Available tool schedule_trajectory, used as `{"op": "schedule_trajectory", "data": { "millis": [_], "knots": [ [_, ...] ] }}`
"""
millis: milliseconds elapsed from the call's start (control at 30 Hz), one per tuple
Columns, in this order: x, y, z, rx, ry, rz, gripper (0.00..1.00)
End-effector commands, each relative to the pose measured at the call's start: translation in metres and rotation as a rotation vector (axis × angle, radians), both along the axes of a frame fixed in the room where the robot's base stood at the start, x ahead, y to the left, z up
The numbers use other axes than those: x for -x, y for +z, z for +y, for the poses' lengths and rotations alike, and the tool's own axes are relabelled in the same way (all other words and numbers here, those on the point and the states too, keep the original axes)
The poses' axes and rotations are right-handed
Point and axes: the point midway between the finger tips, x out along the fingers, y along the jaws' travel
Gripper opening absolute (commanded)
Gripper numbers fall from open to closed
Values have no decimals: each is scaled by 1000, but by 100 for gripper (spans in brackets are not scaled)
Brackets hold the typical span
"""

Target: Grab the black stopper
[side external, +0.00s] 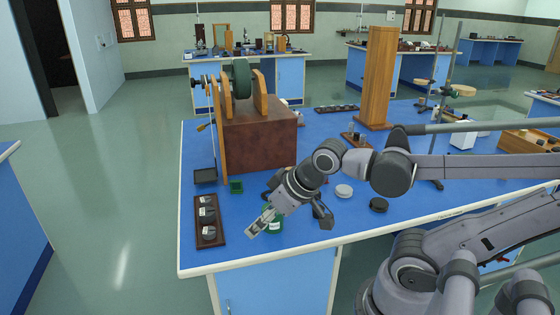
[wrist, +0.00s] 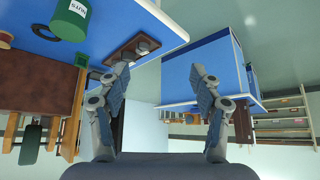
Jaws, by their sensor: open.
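A black round disc (side external: 379,204), which looks like the black stopper, lies flat on the blue bench below my forearm in the side view. A similar white disc (side external: 343,190) lies to its left. My gripper (side external: 258,221) is left of both discs, near the bench's front edge, and is clearly apart from the black one. In the wrist view my gripper (wrist: 160,80) has its two fingers spread wide with nothing between them. The black stopper cannot be made out in the wrist view.
A green labelled jar (side external: 275,224) stands beside my gripper, partly hidden; it also shows in the wrist view (wrist: 70,20). A dark tray (side external: 207,238) with several small pieces is to the left. A wooden apparatus (side external: 258,138) and wooden column (side external: 379,78) stand behind.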

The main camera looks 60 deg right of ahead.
Motion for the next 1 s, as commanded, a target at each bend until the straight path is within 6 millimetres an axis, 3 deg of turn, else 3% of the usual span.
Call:
{"op": "schedule_trajectory", "data": {
  "millis": [167, 267, 367, 533, 800, 1000],
  "knots": [
    [-1, 0, -3, -1, -14, 3, 65],
    [-6, -2, -18, -9, -81, 19, 65],
    [-12, -5, -48, -22, -213, 49, 65],
    [-17, -19, -118, -58, -518, 109, 65],
    [7, -49, -222, -112, -975, 178, 65],
    [25, -64, -258, -132, -1150, 198, 65]
  ]
}}
